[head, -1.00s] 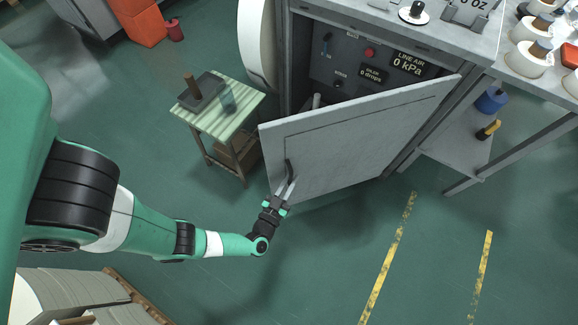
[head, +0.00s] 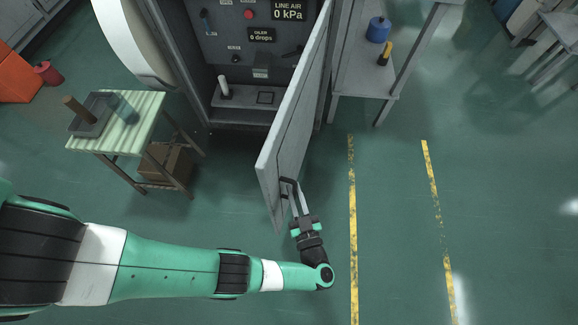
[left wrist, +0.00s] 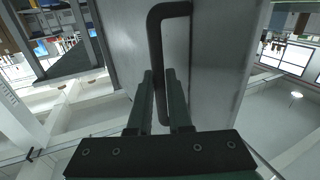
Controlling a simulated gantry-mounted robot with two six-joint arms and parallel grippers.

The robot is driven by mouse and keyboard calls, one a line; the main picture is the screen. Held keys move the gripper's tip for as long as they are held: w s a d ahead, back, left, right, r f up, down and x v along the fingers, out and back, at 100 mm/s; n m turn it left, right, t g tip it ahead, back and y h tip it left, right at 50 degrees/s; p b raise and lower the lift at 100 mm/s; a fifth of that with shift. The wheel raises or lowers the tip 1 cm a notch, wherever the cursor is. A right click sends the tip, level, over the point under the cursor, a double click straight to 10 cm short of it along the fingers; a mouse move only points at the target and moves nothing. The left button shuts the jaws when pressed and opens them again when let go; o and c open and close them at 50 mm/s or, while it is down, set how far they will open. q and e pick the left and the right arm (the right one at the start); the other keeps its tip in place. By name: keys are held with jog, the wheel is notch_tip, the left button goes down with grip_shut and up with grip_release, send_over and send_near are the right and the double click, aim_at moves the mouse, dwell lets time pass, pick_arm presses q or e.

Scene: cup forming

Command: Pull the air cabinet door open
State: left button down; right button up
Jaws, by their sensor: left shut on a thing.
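The grey cabinet door (head: 290,135) stands swung well open, hinged on its right side and seen nearly edge-on in the head view. The dark bar handle (head: 289,184) is near the door's free edge. My left gripper (head: 297,200) is shut on the handle. In the left wrist view the handle (left wrist: 155,50) runs down between the two fingers (left wrist: 162,95), with the door panel (left wrist: 205,60) behind it. The cabinet interior (head: 240,65) shows a control panel, a red button, a LINE AIR 0 kPa display and a white lever. My right gripper is not in view.
A small striped table (head: 118,125) with a tray stands left of the cabinet. A grey bench (head: 365,75) with a blue container (head: 378,29) stands behind the door to the right. The green floor with yellow lines (head: 353,230) is clear on the right.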

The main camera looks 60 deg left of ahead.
pick_arm(q)
jog(key=shift+f, duration=0.1)
jog(key=c, duration=1.1)
grip_release()
jog(key=shift+a, duration=0.15)
jog(key=shift+o, duration=1.3)
jog(key=shift+w+a, duration=0.15)
jog(key=shift+a, duration=0.05)
jog(key=shift+d, duration=0.1)
jog(key=shift+d, duration=0.1)
jog(key=shift+d, duration=0.1)
jog(key=b+v, duration=0.2)
jog(key=v, duration=0.9)
jog(key=shift+s, duration=0.25)
